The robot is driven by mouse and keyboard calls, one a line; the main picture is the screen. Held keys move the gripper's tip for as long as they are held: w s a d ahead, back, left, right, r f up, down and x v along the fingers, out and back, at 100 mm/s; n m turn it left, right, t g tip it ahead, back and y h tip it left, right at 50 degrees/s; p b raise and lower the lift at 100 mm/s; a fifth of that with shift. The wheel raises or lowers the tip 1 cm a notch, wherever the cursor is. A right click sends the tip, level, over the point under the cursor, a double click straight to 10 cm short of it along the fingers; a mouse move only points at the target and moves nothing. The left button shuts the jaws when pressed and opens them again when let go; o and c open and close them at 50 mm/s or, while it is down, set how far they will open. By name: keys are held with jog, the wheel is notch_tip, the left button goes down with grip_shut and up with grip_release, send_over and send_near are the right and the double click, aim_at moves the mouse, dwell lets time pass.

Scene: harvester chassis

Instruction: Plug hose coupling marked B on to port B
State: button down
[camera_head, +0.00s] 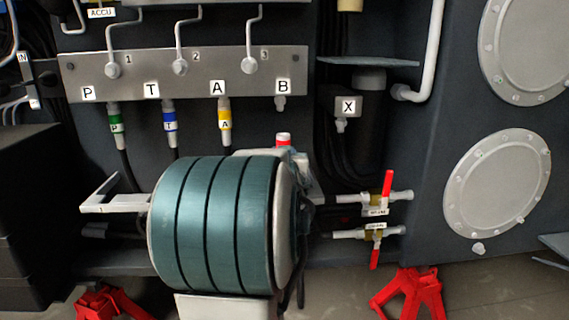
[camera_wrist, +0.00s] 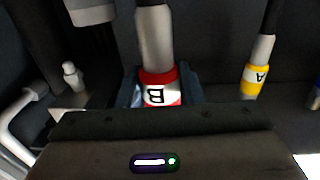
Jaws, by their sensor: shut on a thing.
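The coupling marked B (camera_wrist: 160,88), with a red band and grey metal sleeve, sits between my gripper's fingers (camera_wrist: 160,90) in the wrist view. My gripper is shut on it. In the head view, only the coupling's red top (camera_head: 283,139) shows above my gripper (camera_head: 286,152); my wrist hides the rest. Port B (camera_head: 280,103) is a bare grey fitting under the B label on the metal plate (camera_head: 190,75). The coupling's red top is below port B, nearly in line with it, with a visible gap between. Port B is hidden in the wrist view.
Green P (camera_head: 115,124), blue T (camera_head: 170,125) and yellow A (camera_head: 225,119) couplings hang from their ports to the left. Port X (camera_head: 341,124) is bare, to the right. Two red-handled valves (camera_head: 387,185) stick out at lower right.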

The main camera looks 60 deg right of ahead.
jog(key=p+x, duration=0.2)
jog(key=x, duration=0.9)
jog(key=shift+w+a, duration=0.15)
jog(key=shift+w, duration=0.15)
jog(key=shift+r, duration=0.1)
jog(key=shift+r+p, duration=0.75)
jog(key=shift+r, duration=0.4)
jog(key=shift+r+p, duration=1.1)
jog(key=shift+r, duration=0.75)
dwell(0.8)
jog(key=c, duration=0.9)
grip_release()
jog(key=shift+f, duration=0.1)
jog(key=shift+s+a, duration=0.1)
